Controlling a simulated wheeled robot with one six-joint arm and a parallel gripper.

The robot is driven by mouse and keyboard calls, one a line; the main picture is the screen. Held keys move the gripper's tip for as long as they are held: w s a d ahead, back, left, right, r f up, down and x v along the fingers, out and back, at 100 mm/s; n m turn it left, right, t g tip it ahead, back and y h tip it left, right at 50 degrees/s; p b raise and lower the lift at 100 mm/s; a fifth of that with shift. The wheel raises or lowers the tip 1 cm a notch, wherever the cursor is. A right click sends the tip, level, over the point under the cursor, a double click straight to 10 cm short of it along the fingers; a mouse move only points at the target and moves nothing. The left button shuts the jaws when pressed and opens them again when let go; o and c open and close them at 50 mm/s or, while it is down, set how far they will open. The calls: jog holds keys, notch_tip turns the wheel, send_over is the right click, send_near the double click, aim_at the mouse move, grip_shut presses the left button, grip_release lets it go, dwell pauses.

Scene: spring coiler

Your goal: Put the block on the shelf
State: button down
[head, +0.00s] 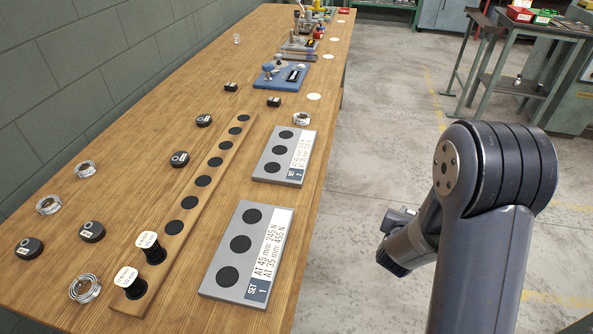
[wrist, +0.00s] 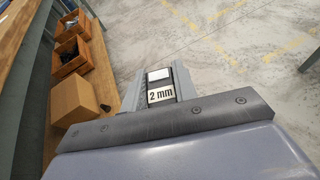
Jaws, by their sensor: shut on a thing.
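A small block (wrist: 162,95) with a white "2 mm" label sits between the jaws of my gripper (wrist: 160,84) in the wrist view. My gripper is shut on it and holds it over the concrete floor. In the head view my gripper (head: 397,240) hangs to the right of the bench, apart from it, and I cannot make out the block there. A low shelf (wrist: 105,62) beside the bench side shows at the left of the wrist view, with boxes on it; whether it is the task's shelf I cannot tell.
The wooden bench (head: 190,85) carries a holed wooden rail (head: 193,200), two grey set plates (head: 232,292), black discs and clear rings. Two open wooden bins (wrist: 70,57) and a closed cardboard box (wrist: 72,101) stand at left in the wrist view. The floor (head: 385,125) right of the bench is open.

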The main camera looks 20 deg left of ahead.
jog(key=w+a+f+n+y+b, duration=0.1)
jog(key=w+a+f+y+b, duration=0.1)
jog(key=a+f+b, duration=0.6)
jog(key=w+a+f+n+y+b, duration=0.1)
jog(key=w+a+f+n+b, duration=0.3)
jog(key=f, duration=0.6)
jog(key=s+a+f+n+g+y+b, duration=0.1)
jog(key=s+a+f+n+y+b, duration=0.15)
jog(key=a+f+b, duration=0.95)
jog(key=s+a+f+n+y+b, duration=0.15)
jog(key=a+f+y+b, duration=0.4)
jog(key=a+f, duration=1.15)
jog(key=shift+m+h, duration=0.5)
jog(key=shift+h, duration=0.4)
jog(key=f+b, duration=0.3)
jog(key=f, duration=0.1)
jog(key=f+b, duration=0.3)
jog(key=f, duration=0.2)
jog(key=shift+s+d+f, duration=0.2)
jog(key=shift+f, duration=0.05)
jog(key=shift+f, duration=0.15)
jog(key=c, duration=1.1)
grip_release()
